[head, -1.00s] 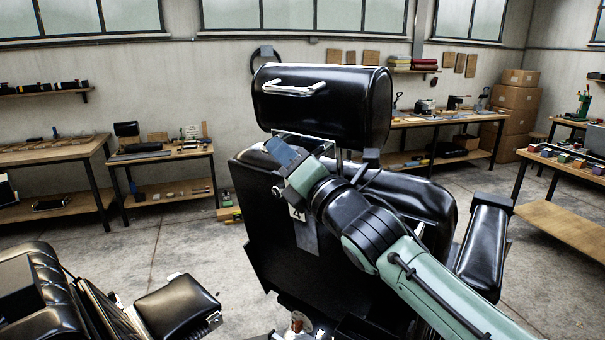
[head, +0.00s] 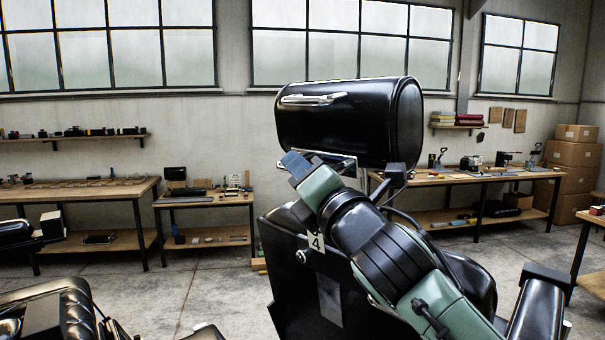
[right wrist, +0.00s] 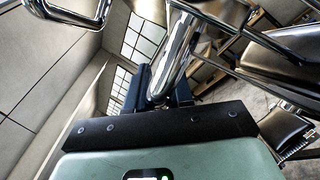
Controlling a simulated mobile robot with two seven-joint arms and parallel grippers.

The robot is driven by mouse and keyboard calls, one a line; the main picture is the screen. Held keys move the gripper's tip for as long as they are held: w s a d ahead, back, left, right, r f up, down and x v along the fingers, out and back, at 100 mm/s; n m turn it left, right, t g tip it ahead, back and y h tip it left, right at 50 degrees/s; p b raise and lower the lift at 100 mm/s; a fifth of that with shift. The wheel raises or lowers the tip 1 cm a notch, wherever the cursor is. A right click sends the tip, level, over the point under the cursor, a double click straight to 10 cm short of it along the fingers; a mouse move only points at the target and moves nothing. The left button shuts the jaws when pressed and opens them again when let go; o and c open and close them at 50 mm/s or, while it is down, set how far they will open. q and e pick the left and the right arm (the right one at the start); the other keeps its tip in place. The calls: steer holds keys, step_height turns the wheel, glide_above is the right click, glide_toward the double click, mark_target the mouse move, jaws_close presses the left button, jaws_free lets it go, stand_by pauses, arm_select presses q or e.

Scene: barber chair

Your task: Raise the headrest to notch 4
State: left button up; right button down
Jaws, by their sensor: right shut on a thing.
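The headrest (head: 350,124) is a black padded roll with a chrome handle (head: 313,99) on its back. It stands above the black chair back (head: 290,285), with a gap between them. A white tag marked 4 (head: 316,242) shows on the chair back. My right gripper (head: 295,163) is just below the headrest's lower edge, beside a chrome bar (head: 338,160). In the right wrist view its fingers (right wrist: 162,92) are shut on a thick chrome piece (right wrist: 177,58). My arm hides part of the chair back and headrest support. My left gripper is not in view.
An armrest (head: 535,310) stands at the lower right. Another black chair (head: 50,305) is at the lower left. Workbenches (head: 85,192) and cardboard boxes (head: 572,170) line the far wall, with open floor (head: 170,290) between.

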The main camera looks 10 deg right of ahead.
steer(key=c, duration=1.1)
jaws_free()
steer(key=shift+s+r, duration=0.1)
steer(key=shift+s, duration=0.05)
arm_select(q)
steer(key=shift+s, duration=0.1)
arm_select(e)
steer(key=shift+s+d+f, duration=0.15)
steer(key=shift+s+f, duration=0.15)
steer(key=shift+s, duration=0.05)
arm_select(q)
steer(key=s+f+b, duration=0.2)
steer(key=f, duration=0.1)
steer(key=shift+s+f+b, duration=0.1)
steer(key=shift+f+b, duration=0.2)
steer(key=shift+b, duration=0.1)
arm_select(e)
steer(key=v, duration=1.2)
steer(key=shift+s, duration=0.3)
